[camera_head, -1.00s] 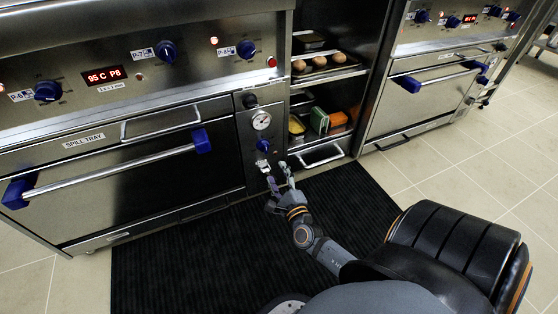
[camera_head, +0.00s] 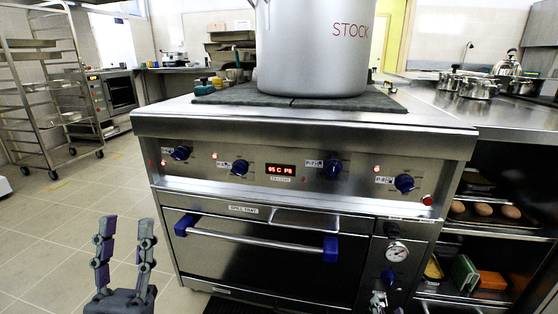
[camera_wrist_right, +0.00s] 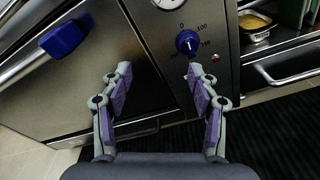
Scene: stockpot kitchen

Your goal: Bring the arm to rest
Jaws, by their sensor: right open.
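My right gripper (camera_wrist_right: 160,85) is open and empty in the right wrist view, its two purple-padded fingers well apart. A small blue knob (camera_wrist_right: 187,42) on the steel panel lies beyond the fingers, with a visible gap to them. The knob also shows in the head view (camera_head: 388,276), under a pressure gauge (camera_head: 397,251). My left gripper (camera_head: 125,228) stands with fingers upright and apart, empty, in front of the stove's left side.
A large stockpot (camera_head: 312,50) stands on the stove top. The oven door's handle (camera_head: 255,237) with blue ends juts out in front.

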